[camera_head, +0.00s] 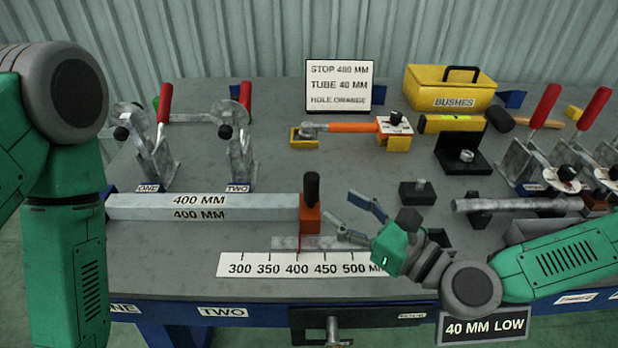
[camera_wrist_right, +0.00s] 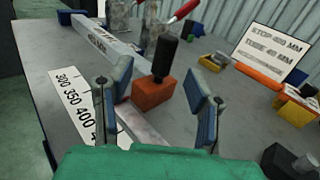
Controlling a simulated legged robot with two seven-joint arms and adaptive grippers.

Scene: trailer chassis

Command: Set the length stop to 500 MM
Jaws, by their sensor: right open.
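The length stop (camera_head: 310,217) is an orange block with an upright black handle. It sits on a short metal rail (camera_head: 285,243) behind the white scale (camera_head: 262,264). Its red pointer is near the 400 mark. A grey square tube (camera_head: 150,207) labelled 400 MM lies left of the stop, its right end at the block. My right gripper (camera_head: 341,211) is open and empty, just right of the stop. In the right wrist view, the stop (camera_wrist_right: 154,92) appears between the two fingers (camera_wrist_right: 158,78), ahead of them. My left gripper is out of the picture; only its arm shows.
A sign (camera_head: 340,87) reads STOP 400 MM, TUBE 40 MM, HOLE ORANGE. Red-handled clamps (camera_head: 158,140) stand at the back left and right. A metal bar (camera_head: 515,204) and black blocks (camera_head: 417,192) lie right of my right gripper.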

